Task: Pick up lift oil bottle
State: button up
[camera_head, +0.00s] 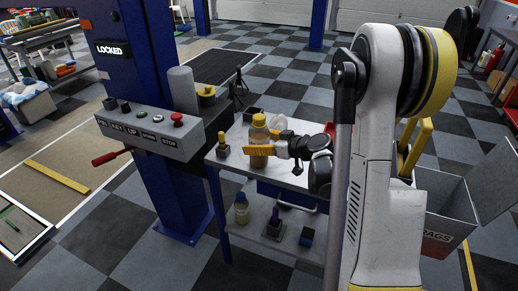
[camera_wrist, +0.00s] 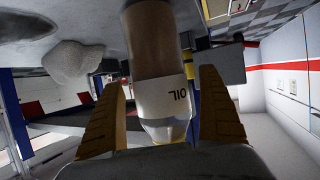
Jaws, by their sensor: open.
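The lift oil bottle (camera_head: 259,135), amber with a white label and a yellow top, stands on the upper shelf of a cart (camera_head: 226,165). In the wrist view the bottle (camera_wrist: 160,60) appears upside down, with "OIL" on its label. My gripper (camera_head: 262,150) reaches it from the right. In the wrist view the two yellow-brown fingers of my gripper (camera_wrist: 168,110) are spread on either side of the bottle. A gap shows beside the bottle at each finger, so it is not gripped. Part of the bottle is hidden by a finger in the head view.
A small yellow-topped item (camera_head: 222,145) stands left of the bottle on the cart. A blue lift column (camera_head: 160,110) with a control box (camera_head: 150,130) stands close on the left. Another bottle (camera_head: 241,208) is on the lower shelf. A rags bin (camera_head: 445,215) stands at right.

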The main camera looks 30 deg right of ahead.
jog(key=shift+w+f, duration=0.15)
jog(key=shift+w, duration=0.15)
jog(key=shift+c, duration=0.3)
jog(key=c, duration=1.4)
jog(key=shift+c, duration=0.2)
